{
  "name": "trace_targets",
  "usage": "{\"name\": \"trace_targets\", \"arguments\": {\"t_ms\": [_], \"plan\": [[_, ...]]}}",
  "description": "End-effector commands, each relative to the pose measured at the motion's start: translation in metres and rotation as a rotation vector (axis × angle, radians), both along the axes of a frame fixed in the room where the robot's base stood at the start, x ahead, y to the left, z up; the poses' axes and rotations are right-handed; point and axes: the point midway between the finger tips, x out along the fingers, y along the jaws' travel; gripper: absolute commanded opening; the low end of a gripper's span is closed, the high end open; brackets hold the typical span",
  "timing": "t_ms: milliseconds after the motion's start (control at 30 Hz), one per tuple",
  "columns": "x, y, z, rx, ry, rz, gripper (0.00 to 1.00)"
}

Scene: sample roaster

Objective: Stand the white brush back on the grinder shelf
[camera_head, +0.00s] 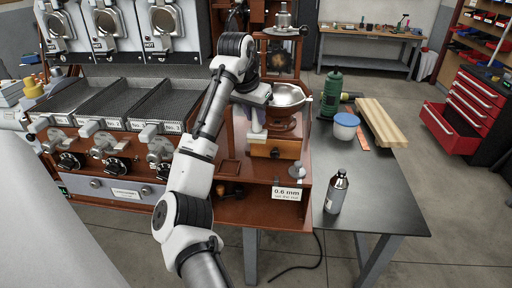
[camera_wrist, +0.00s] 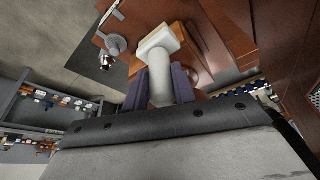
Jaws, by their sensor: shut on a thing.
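The white brush (camera_wrist: 161,70) is between the two dark purple fingers of my gripper (camera_wrist: 160,86) in the wrist view. Its wide, pale end points away from the gripper. In the head view my gripper (camera_head: 256,122) is in front of the grinder, left of its metal bowl (camera_head: 285,96), and the brush is largely hidden there. The grinder's wooden body (camera_head: 277,149) stands on the brown grinder shelf (camera_head: 240,190). I cannot tell whether the brush touches the shelf or the grinder.
A square frame (camera_head: 229,169) lies on the shelf left of the grinder. A small metal piece (camera_head: 297,172) stands at the shelf's right. The dark table (camera_head: 375,195) holds a bottle (camera_head: 337,192), a blue-and-white tub (camera_head: 346,126), a green canister (camera_head: 331,95) and wooden boards (camera_head: 380,122). Roaster trays (camera_head: 165,105) are at left.

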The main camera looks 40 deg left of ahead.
Motion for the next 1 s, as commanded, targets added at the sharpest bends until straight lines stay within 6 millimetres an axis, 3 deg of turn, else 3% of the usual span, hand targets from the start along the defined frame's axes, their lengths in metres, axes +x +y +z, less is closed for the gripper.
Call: {"name": "trace_targets", "arguments": {"t_ms": [100,300,467,733,1000], "plan": [[-0.001,0.000,-0.030,-0.001,0.000,0.001,0.00],[0.000,0.000,-0.061,0.000,-0.001,0.002,0.00],[0.000,0.000,-0.071,0.001,-0.001,0.001,0.00],[0.000,0.000,-0.107,0.000,-0.001,0.001,0.00],[0.001,0.000,-0.110,0.001,-0.002,0.000,0.00]]}}
